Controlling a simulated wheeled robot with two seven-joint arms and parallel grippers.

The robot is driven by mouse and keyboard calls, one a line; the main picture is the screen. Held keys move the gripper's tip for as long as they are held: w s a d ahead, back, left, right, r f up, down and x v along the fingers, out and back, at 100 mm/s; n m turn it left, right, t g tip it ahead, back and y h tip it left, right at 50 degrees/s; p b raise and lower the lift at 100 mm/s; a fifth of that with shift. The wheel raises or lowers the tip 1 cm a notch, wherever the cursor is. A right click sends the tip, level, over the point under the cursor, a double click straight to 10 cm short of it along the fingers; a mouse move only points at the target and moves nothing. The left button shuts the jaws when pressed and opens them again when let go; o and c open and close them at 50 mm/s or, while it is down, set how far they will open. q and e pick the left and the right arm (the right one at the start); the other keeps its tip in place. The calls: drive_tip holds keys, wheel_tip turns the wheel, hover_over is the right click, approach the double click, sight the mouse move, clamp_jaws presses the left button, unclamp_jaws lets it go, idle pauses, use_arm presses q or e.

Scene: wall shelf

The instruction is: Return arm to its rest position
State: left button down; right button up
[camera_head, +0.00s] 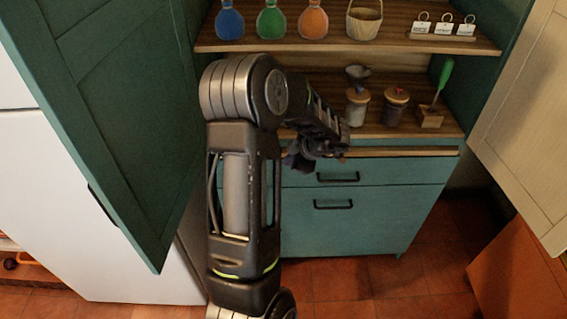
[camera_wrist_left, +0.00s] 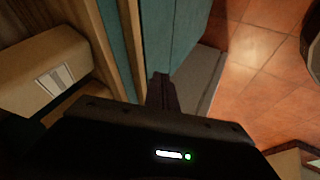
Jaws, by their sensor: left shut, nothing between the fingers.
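My left arm comes up through the middle of the head view and bends toward the teal cabinet (camera_head: 390,200). My left gripper (camera_head: 303,163) is in front of the cabinet's upper drawer, near the counter edge. In the left wrist view its dark fingers (camera_wrist_left: 162,92) are together with nothing between them, beside the teal cabinet front and above the floor. My right gripper is not in view.
Jars (camera_head: 357,107) and a green-handled tool (camera_head: 443,75) stand on the counter. Bottles (camera_head: 271,20), a basket (camera_head: 363,20) and tags (camera_head: 444,28) stand on the shelf (camera_head: 340,46) above. Open doors flank both sides; a teal one (camera_head: 115,120) is left.

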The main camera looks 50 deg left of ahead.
use_arm(q)
drive_tip(key=shift+v, duration=1.1)
drive_tip(key=shift+d, duration=0.1)
